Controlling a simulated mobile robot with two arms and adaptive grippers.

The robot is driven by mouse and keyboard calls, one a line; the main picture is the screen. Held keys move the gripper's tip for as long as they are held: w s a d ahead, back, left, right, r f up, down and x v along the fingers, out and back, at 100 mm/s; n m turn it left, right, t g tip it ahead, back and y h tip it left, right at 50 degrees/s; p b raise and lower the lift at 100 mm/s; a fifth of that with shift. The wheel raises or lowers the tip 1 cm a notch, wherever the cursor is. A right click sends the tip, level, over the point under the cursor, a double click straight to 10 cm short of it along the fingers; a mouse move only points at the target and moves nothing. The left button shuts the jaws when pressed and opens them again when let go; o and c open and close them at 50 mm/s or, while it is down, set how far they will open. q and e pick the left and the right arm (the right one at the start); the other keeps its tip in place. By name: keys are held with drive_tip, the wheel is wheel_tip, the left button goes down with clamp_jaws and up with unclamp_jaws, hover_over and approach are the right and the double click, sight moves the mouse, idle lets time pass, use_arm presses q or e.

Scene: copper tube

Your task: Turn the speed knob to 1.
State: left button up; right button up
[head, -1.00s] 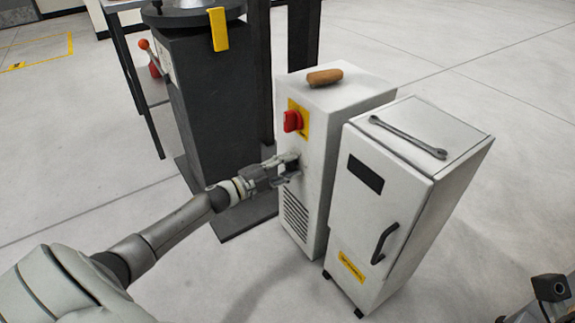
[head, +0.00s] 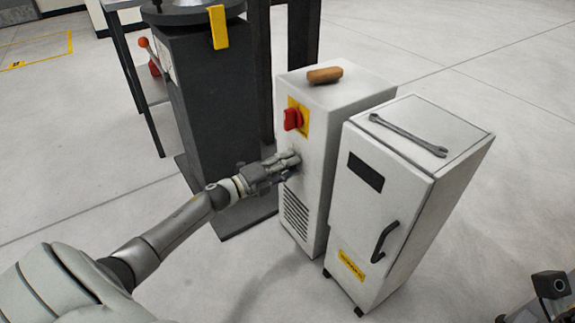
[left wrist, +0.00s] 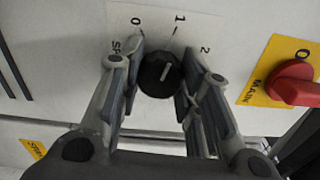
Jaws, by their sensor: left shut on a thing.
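The speed knob (left wrist: 159,74) is a round black knob with a white pointer line, on a white plate marked 0, 1 and 2. The pointer slants up and right, roughly toward the 1; its exact alignment is hard to tell. My left gripper (left wrist: 160,78) is shut on the knob, one finger on each side. In the head view my left gripper (head: 288,163) is at the front of the white cabinet (head: 318,125), below the red switch, and hides the knob.
The red main switch (head: 293,119) on its yellow plate is just above the gripper. A brown handle-like object (head: 324,75) lies on the cabinet. A second white cabinet (head: 395,215) with a wrench (head: 407,136) stands to the right, and a dark machine column (head: 215,110) behind left.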

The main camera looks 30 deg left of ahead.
use_arm(q)
drive_tip(key=shift+f, duration=0.1)
drive_tip(key=o, duration=1)
drive_tip(key=shift+s, duration=0.1)
drive_tip(key=v, duration=1.2)
drive_tip(key=shift+a, duration=0.1)
